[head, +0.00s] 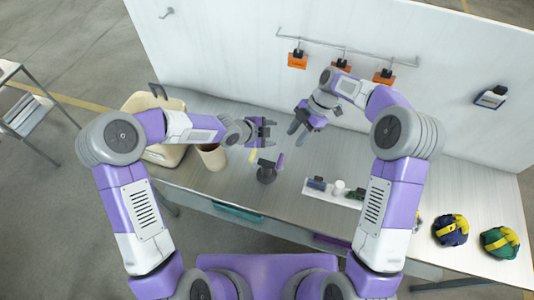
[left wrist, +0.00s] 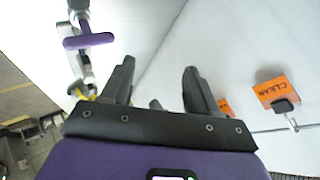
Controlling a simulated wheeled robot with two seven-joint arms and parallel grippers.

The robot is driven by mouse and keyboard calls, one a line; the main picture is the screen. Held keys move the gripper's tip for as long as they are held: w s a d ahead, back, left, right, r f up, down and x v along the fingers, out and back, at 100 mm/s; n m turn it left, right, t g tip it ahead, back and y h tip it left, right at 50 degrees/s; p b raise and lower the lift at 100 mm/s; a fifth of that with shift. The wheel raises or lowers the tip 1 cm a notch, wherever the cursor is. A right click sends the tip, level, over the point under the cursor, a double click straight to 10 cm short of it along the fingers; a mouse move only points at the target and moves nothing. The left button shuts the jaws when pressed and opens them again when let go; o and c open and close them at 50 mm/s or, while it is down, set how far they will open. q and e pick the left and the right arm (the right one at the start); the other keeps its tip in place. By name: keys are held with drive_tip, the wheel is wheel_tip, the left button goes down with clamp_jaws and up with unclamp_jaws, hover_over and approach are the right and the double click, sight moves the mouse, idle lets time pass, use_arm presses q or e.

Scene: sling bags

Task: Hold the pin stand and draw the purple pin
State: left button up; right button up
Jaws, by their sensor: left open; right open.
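The dark pin stand (head: 266,174) stands on the table near its front edge, in the middle of the head view. The purple pin (head: 280,161) rises from its right side, leaning slightly. A yellow piece (head: 254,156) shows at its upper left. My left gripper (head: 268,132) is open and empty, behind the stand in the picture and apart from it. Its two dark fingers also show spread in the left wrist view (left wrist: 157,85), with nothing held between them. My right gripper (head: 297,128) is open and empty, pointing down, up and right of the stand.
Behind, orange tags (head: 297,61) hang from a wall rail. A beige bin (head: 165,153) and cup (head: 211,157) stand left. A white tray (head: 318,193) with small items lies right of the stand. Blue (head: 450,230) and green (head: 499,242) bundles lie far right.

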sight(273, 165)
use_arm(q)
drive_tip(key=f+g+y, duration=0.1)
drive_tip(key=f+g, duration=0.1)
drive_tip(key=s+f+g+y, duration=0.1)
drive_tip(key=f+g, duration=0.1)
drive_tip(key=f, duration=0.1)
drive_tip(key=s+a+f+g+y, duration=0.1)
drive_tip(key=f, duration=0.1)
drive_tip(key=shift+f+m+g, duration=0.3)
drive_tip(key=shift+m+g, duration=0.1)
drive_tip(key=shift+s+f+g, duration=0.25)
drive_tip(key=shift+s+g, duration=0.25)
drive_tip(key=shift+s+d+f, duration=0.15)
drive_tip(key=shift+f, duration=0.1)
drive_tip(key=shift+x, duration=3.5)
drive_tip(key=shift+c, duration=0.4)
clamp_jaws()
drive_tip(key=shift+o, duration=0.8)
unclamp_jaws()
